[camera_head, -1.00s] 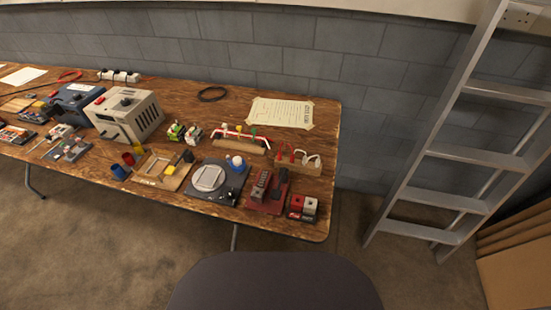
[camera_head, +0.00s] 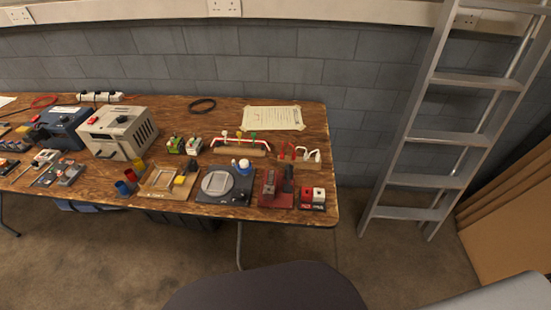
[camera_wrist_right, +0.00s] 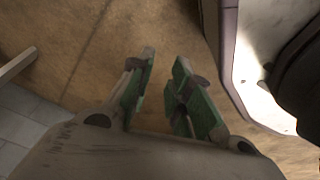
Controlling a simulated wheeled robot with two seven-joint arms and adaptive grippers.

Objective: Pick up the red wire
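A red wire (camera_head: 240,142) lies along a wooden block at the back of the table, right of its middle, in the head view. A short red wire (camera_head: 282,150) stands in a smaller wooden block (camera_head: 300,162) to its right, beside white ones. A red cable (camera_head: 43,101) also lies at the back left. Which one the task means I cannot tell. My right gripper (camera_wrist_right: 165,62) is open and empty in the right wrist view, above the brown floor and away from the table things. My left gripper is not in view.
The wooden table (camera_head: 225,113) carries a grey power unit (camera_head: 118,130), a black plate with a disc (camera_head: 222,185), a red device (camera_head: 272,188) and a paper sheet (camera_head: 272,118). A metal ladder (camera_head: 425,135) leans at the right, near cardboard sheets (camera_head: 510,225).

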